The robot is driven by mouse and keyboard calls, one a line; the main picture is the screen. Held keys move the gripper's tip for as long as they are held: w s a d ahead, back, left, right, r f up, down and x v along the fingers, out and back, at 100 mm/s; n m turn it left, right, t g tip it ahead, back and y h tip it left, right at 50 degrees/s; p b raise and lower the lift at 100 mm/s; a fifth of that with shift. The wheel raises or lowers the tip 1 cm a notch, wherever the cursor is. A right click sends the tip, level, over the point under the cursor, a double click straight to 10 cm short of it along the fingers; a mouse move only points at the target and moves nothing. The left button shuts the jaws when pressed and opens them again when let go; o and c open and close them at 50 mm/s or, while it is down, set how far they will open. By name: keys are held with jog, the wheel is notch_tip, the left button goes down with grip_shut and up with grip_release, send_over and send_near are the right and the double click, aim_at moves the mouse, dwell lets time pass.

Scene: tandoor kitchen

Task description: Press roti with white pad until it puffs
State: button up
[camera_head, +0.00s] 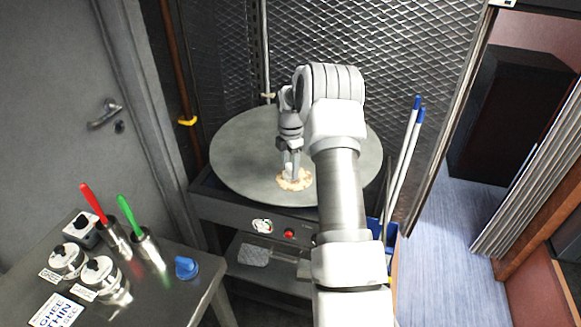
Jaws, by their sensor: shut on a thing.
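A small browned roti (296,182) lies on the round grey griddle (240,160), toward its front. My gripper (291,172) points down right over the roti. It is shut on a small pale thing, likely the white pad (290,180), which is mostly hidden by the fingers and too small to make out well. The pad seems to be at the roti's surface, but I cannot tell for sure whether it touches. The roti looks flat from here. My arm hides the right part of the griddle.
A steel table (175,290) at the lower left holds lidded containers (100,275), steel cups with red (94,202) and green (129,211) handles, and a blue knob-like thing (186,267). Blue-tipped white rods (408,150) stand right of the griddle. Mesh (390,60) closes the back.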

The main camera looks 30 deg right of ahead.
jog(key=shift+r+p, duration=2.2)
jog(key=shift+r, duration=1.3)
